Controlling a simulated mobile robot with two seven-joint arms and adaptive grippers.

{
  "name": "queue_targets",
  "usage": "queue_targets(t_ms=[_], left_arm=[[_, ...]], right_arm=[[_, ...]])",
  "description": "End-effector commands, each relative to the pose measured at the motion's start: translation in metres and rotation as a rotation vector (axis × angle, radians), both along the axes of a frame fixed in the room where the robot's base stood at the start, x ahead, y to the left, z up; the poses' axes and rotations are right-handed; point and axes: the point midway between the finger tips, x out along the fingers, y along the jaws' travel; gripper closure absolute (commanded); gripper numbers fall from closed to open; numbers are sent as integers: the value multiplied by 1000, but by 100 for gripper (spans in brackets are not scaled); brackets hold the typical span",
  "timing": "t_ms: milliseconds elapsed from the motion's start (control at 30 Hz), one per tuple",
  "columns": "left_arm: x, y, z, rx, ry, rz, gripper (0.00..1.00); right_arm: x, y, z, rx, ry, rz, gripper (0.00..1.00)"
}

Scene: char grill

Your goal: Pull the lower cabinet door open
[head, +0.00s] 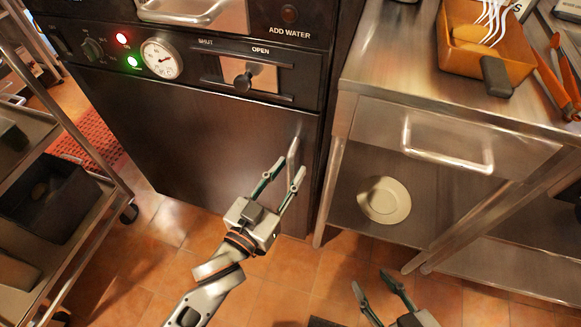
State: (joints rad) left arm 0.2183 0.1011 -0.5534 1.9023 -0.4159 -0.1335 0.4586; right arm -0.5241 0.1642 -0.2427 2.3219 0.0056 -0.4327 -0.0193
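The lower cabinet door (190,135) is a dark metal panel below the control panel of the black appliance, and it looks closed. Its upright metal handle (295,145) is near the door's right edge. My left gripper (290,169) is open, with its fingertips at the lower part of the handle, one on each side of it in the picture. I cannot tell whether they touch it. My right gripper (371,282) is open and empty, low over the floor, to the right of the left one.
A steel table (375,65) with a drawer (430,145) stands right of the appliance, with a plate (385,200) on its lower shelf. A wheeled rack (105,205) stands at the left. The tiled floor (135,255) before the door is clear apart from my arm.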

Motion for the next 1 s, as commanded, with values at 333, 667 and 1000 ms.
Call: queue_targets(t_ms=[333, 667, 1000], left_arm=[[12, -7, 0, 0, 1, 0, 72], [12, -7, 0, 0, 1, 0, 100], [8, -4, 0, 2, 0, -6, 100]], right_arm=[[1, 3, 2, 10, -5, -2, 60], [2, 3, 3, 11, -6, -3, 60], [5, 2, 6, 7, -14, -3, 60]])
